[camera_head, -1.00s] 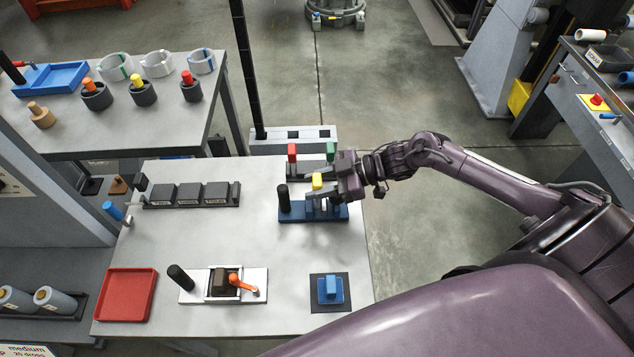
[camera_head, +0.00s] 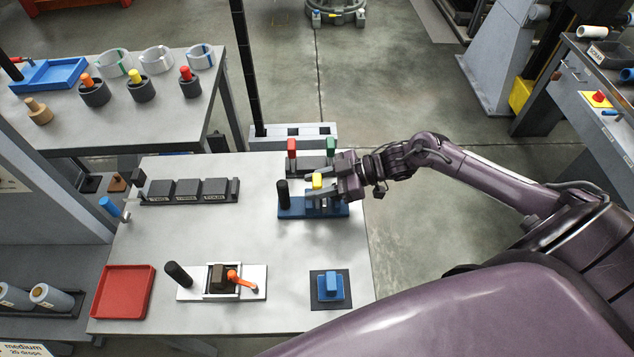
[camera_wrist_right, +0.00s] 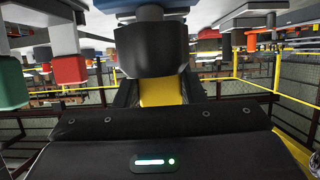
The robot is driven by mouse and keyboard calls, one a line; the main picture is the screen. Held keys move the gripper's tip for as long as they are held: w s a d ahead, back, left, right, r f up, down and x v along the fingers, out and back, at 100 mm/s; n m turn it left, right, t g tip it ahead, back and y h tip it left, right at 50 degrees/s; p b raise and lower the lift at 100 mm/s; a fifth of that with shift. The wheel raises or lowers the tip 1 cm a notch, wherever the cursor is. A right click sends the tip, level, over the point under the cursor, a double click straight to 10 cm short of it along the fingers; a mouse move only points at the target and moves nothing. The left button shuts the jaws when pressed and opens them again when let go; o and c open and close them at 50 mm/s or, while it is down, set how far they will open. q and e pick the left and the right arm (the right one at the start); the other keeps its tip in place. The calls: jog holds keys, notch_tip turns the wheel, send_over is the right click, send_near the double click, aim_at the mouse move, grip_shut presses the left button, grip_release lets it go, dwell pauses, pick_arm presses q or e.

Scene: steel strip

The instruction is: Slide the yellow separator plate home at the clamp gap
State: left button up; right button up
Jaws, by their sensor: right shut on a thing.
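The yellow separator plate (camera_head: 317,181) stands upright at the blue fixture (camera_head: 298,209) on the bench, its yellow top showing. My right gripper (camera_head: 318,187) reaches in from the right and is shut on the yellow plate. In the right wrist view the yellow plate (camera_wrist_right: 160,92) shows between the dark fingers. The gripper hides the plate's lower part and much of the clamp gap, so I cannot tell how deep the plate sits. A black upright post (camera_head: 283,193) rises at the fixture's left end. My left gripper is not in view.
Behind the blue fixture stand a red-topped part (camera_head: 292,147) and a green-topped part (camera_head: 331,145), close to my gripper. In front are an orange-handled fixture (camera_head: 255,287), a blue block (camera_head: 331,287) and a red tray (camera_head: 107,291). The bench middle is clear.

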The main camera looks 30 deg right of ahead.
jog(key=shift+f+b, duration=0.55)
jog(key=shift+f, duration=0.25)
jog(key=o, duration=1.1)
jog(key=shift+c, duration=0.2)
jog(key=shift+s+d, duration=0.1)
jog(key=b+v, duration=0.1)
jog(key=v, duration=0.5)
jog(key=shift+d, duration=0.15)
jog(key=shift+s+d+r, duration=0.2)
jog(key=shift+d+r, duration=0.25)
jog(key=shift+d, duration=0.05)
jog(key=shift+s+f, duration=0.1)
